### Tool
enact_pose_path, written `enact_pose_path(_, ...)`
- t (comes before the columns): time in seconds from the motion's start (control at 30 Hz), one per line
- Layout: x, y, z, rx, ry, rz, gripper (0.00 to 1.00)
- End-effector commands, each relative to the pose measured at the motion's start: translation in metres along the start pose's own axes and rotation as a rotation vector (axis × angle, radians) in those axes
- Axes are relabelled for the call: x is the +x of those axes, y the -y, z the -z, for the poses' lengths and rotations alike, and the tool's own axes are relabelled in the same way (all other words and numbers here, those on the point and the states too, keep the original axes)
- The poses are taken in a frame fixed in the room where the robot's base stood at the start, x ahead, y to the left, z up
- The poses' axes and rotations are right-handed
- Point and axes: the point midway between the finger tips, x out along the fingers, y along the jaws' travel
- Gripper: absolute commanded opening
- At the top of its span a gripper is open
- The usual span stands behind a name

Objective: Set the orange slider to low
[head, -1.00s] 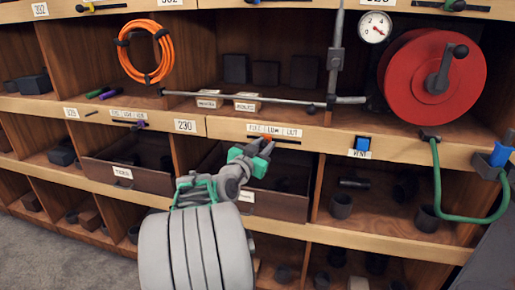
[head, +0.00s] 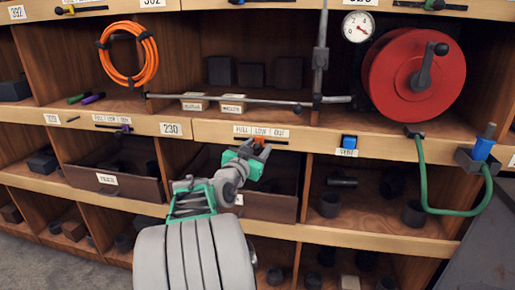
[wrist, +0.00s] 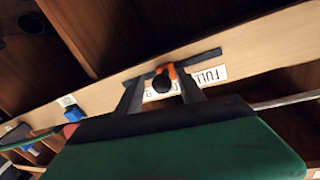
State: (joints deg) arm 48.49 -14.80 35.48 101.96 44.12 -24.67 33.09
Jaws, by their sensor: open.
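The orange slider (head: 261,139) sits on a dark horizontal track under a FULL / LOW / OUT label (head: 262,131) on the shelf edge. In the wrist view the orange slider (wrist: 173,72) has a round black knob and stands near the middle of its track. The upside-down word FULL (wrist: 208,75) shows to its right; the rest of the label is partly hidden by the knob and fingers. My gripper (wrist: 161,90) is open, its two fingers on either side of the knob. I cannot tell whether either finger touches it. In the head view my gripper (head: 250,150) partly covers the slider.
A similar track with a purple slider (head: 124,129) is at the left. A blue VENT switch (head: 348,142) is at the right on the same edge. A horizontal grey rod (head: 225,99) runs above. A red reel (head: 413,80) with a green hose (head: 425,185) stands right.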

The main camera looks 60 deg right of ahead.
Motion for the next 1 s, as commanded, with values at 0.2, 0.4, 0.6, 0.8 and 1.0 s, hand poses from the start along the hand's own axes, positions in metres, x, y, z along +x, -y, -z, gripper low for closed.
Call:
enact_pose_path(0.2,-0.031,0.002,0.0,0.001,-0.001,0.006,0.46)
enact_pose_path(0.4,-0.069,0.002,-0.001,0.0,0.001,0.005,0.46)
enact_pose_path(0.6,-0.078,0.001,0.0,0.0,0.001,0.002,0.46)
enact_pose_path(0.8,-0.078,0.0,0.0,0.0,0.001,0.001,0.46)
enact_pose_path(1.0,-0.093,0.026,-0.002,-0.013,0.099,0.049,0.46)
